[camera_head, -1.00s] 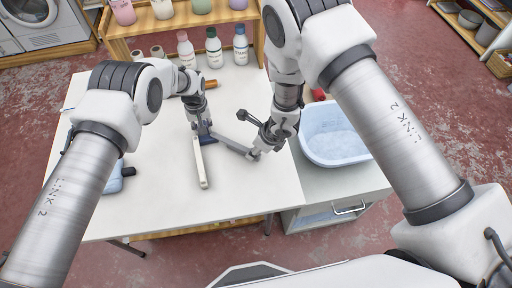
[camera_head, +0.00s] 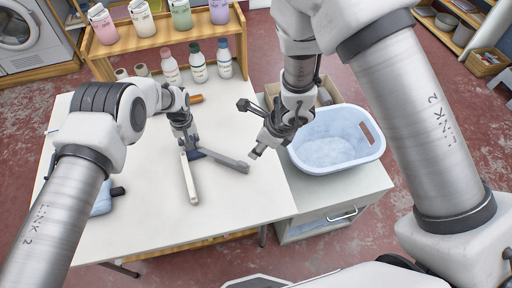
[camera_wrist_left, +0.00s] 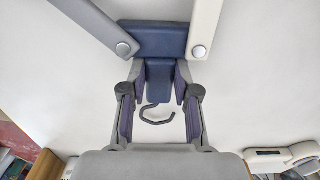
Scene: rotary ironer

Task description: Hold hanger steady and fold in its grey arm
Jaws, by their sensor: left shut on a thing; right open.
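The hanger has a dark blue hub (camera_wrist_left: 160,40), a grey arm (camera_head: 225,161) and a cream arm (camera_head: 190,180), spread apart in a V above the white table (camera_head: 145,225). The grey arm (camera_wrist_left: 98,25) is at left in the left wrist view and the cream arm (camera_wrist_left: 208,25) at right. My left gripper (camera_wrist_left: 160,80) is shut on the hub's narrow neck, and the dark hook (camera_wrist_left: 155,115) shows between its fingers. My right gripper (camera_head: 250,130) is open and empty, just beyond the grey arm's free end and apparently apart from it.
A pale blue laundry basket (camera_head: 368,155) stands on a cabinet right of the table, close to my right gripper. Several bottles (camera_head: 197,68) line the table's back, below a wooden shelf (camera_head: 150,42). A light blue object (camera_head: 101,203) sits at left. The table's front is clear.

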